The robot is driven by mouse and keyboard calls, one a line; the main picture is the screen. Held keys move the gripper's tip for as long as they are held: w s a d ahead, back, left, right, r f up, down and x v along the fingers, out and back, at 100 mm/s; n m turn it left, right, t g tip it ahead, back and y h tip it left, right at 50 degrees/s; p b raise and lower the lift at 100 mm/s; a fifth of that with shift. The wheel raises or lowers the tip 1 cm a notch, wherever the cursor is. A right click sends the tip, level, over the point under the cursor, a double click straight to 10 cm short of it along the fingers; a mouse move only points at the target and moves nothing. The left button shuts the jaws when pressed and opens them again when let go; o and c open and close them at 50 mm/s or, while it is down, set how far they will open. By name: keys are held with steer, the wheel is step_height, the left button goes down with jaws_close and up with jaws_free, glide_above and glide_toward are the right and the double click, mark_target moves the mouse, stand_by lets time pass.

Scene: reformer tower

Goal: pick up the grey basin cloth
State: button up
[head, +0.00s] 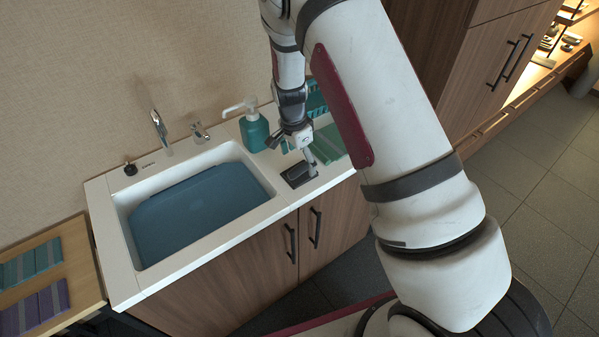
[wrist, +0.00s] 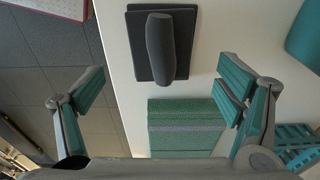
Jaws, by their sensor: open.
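My gripper (head: 299,160) is above the tray area, pointing down. In the wrist view, my gripper (wrist: 157,92) is open and empty, its fingers wide apart. The cloth's near end lies close to the line between the fingertips; most of it is farther up the picture. I see no contact.
Folded green cloths (wrist: 187,128) lie beside the tray. A teal pump bottle (head: 254,132) stands behind the basin's right end, and a teal rack (head: 316,98) is at the back. The white sink (head: 118,205) holds a blue surface. The counter's front edge is close to the tray.

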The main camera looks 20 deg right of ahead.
mark_target(299, 167)
steer(key=shift+w+f+p, duration=0.1)
steer(key=shift+f+p, duration=0.25)
steer(key=shift+f, duration=1.75)
steer(key=shift+f, duration=0.25)
steer(key=c, duration=1.2)
